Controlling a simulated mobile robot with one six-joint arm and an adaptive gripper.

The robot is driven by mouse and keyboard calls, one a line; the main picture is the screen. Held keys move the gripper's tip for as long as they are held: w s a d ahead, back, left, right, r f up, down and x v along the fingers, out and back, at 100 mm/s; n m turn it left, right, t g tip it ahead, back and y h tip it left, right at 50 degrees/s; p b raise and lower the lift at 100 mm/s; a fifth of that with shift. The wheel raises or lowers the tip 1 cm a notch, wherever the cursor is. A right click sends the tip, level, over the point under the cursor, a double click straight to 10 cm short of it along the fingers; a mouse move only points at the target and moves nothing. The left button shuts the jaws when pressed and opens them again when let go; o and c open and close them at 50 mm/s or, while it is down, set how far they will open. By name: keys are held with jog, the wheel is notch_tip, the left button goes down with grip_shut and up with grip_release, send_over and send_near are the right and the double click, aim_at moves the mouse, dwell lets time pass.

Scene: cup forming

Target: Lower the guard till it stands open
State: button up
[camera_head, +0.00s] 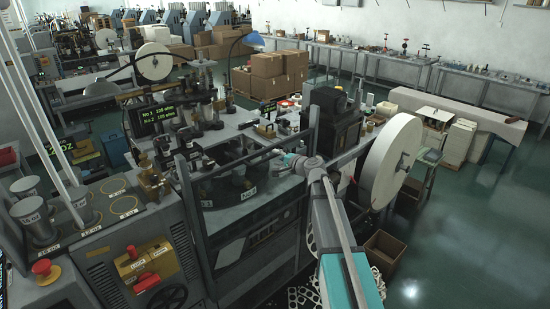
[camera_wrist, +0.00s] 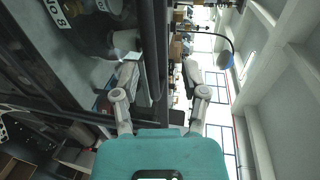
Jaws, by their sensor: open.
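The guard (camera_head: 241,167) appears to be the dark bar frame at the front of the machine with the round dark turntable. Its upper bar slopes up to the right between two upright posts. My gripper (camera_head: 283,157) is at the right part of this bar, reaching in from the front right. In the wrist view my gripper (camera_wrist: 160,62) has its two fingers spread. The dark guard bar (camera_wrist: 152,45) runs between the fingertips, closer to the left one. I cannot tell whether either finger touches it.
A large white reel (camera_head: 392,160) stands right of my arm. A control panel with a red and yellow switch (camera_head: 145,268) is at front left. Cardboard boxes (camera_head: 268,75) are stacked behind. An open carton (camera_head: 385,247) sits on the floor; green floor beyond is clear.

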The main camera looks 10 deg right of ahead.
aim_at(268, 158)
jog(key=p+v, duration=0.2)
jog(key=v, duration=0.9)
dwell(1.2)
jog(key=shift+a+f, duration=0.1)
jog(key=shift+f, duration=0.05)
dwell(0.6)
jog(key=shift+w+a+f+b, duration=0.65)
jog(key=shift+w+f+b, duration=0.15)
jog(key=shift+w, duration=0.1)
jog(key=b+x, duration=0.2)
jog(key=x, duration=1.1)
jog(key=shift+w+a+b, duration=0.15)
jog(key=shift+w+b, duration=0.2)
jog(key=shift+b, duration=0.05)
grip_shut()
